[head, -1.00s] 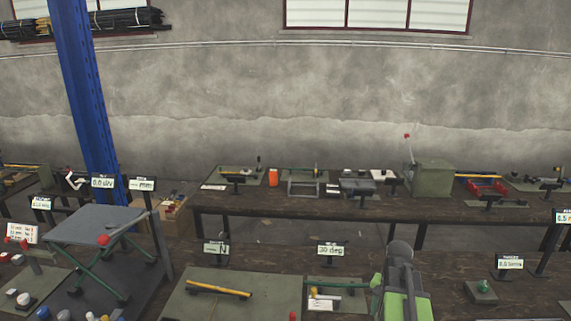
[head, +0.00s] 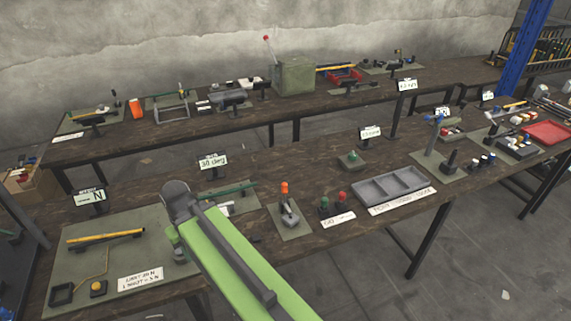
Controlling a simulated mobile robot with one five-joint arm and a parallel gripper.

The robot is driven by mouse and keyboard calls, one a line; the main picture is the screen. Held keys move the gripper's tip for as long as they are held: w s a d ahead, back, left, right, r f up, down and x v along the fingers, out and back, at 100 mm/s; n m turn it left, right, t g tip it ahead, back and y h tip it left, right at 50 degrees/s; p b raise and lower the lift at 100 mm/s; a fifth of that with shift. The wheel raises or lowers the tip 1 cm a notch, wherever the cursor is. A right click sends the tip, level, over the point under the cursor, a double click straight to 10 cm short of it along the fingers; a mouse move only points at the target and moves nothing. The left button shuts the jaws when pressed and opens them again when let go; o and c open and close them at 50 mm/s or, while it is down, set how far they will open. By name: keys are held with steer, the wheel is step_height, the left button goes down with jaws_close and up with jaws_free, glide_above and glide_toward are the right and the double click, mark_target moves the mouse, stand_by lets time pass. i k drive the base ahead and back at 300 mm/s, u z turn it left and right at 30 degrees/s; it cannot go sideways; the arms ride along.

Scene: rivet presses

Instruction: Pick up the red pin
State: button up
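A small red pin-like piece (head: 341,197) stands upright on the near bench, right of a similar green piece (head: 324,204), behind a white label. It is small, so I cannot be sure it is the red pin. My gripper (head: 179,248) is at the far end of my green arm, over the right side of the mat with the yellow bar, left of and well apart from the red piece. Its fingers are mostly hidden by the arm and too small to read. I see nothing clearly held in it.
An orange-topped device (head: 286,208) on a small mat stands between my arm and the red piece. A grey compartment tray (head: 417,180) lies to the right. Sign stands rise along the bench's back edge. Open floor (head: 480,260) lies front right.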

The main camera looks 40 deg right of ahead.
mark_target(341, 194)
steer(key=z, duration=1.35)
steer(key=k, duration=0.65)
steer(key=z, duration=0.2)
steer(key=i, duration=0.5)
steer(key=z, duration=0.05)
